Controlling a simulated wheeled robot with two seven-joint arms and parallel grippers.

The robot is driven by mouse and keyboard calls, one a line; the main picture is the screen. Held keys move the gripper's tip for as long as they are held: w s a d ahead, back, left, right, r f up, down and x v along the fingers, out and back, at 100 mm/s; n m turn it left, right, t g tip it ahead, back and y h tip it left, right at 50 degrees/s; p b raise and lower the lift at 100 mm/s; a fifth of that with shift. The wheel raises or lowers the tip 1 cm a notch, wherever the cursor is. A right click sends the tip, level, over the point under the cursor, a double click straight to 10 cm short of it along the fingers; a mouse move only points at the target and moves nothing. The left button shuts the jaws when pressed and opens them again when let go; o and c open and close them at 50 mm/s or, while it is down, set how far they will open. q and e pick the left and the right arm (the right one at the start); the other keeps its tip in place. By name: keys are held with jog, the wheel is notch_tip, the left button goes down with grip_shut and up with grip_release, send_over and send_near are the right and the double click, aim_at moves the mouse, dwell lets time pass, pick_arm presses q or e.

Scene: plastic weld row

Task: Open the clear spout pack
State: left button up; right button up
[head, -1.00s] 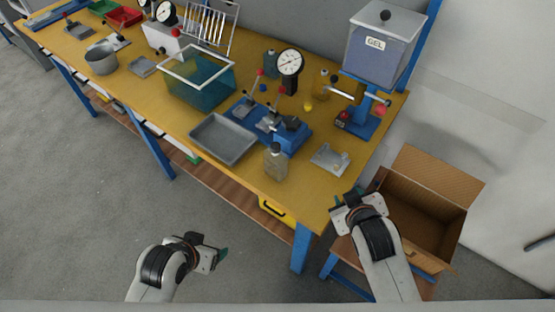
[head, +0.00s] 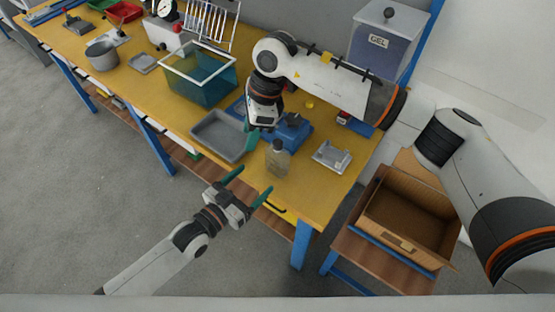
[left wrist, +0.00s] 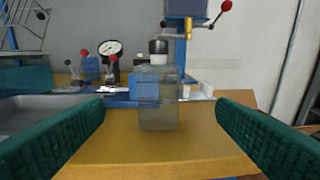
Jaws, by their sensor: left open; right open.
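The clear spout pack (head: 277,161) is a see-through, bottle-like container with a dark cap. It stands upright near the table's front edge. In the left wrist view the pack (left wrist: 158,112) is centred between the two green fingers, beyond their tips, its black cap on top. My left gripper (head: 255,179) is open and empty, just in front of the pack, apart from it. My right gripper (head: 262,129) points down above the blue fixture, behind and left of the pack. It is open; its fingers are partly hidden, and I see nothing held.
A grey tray (head: 219,142) lies left of the pack, and a small metal plate fixture (head: 332,156) to its right. The blue fixture (head: 296,131) stands behind. A teal tank (head: 185,87) is farther left. An open cardboard box (head: 410,205) sits off the table at right.

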aim_at(280, 152)
jog(key=w+d+h, duration=0.2)
jog(key=d, duration=0.1)
jog(key=w+d+r+t+h, duration=0.1)
jog(key=d, duration=0.1)
jog(key=shift+d+r, duration=0.1)
jog(key=shift+w+d+r, duration=0.1)
jog(key=shift+w+d, duration=0.1)
jog(key=shift+d, duration=0.15)
pick_arm(q)
jog(key=shift+h, duration=0.4)
jog(key=x, duration=1.2)
jog(key=shift+w+a+r, duration=0.2)
jog(key=shift+a+r, duration=0.05)
jog(key=shift+r, duration=0.1)
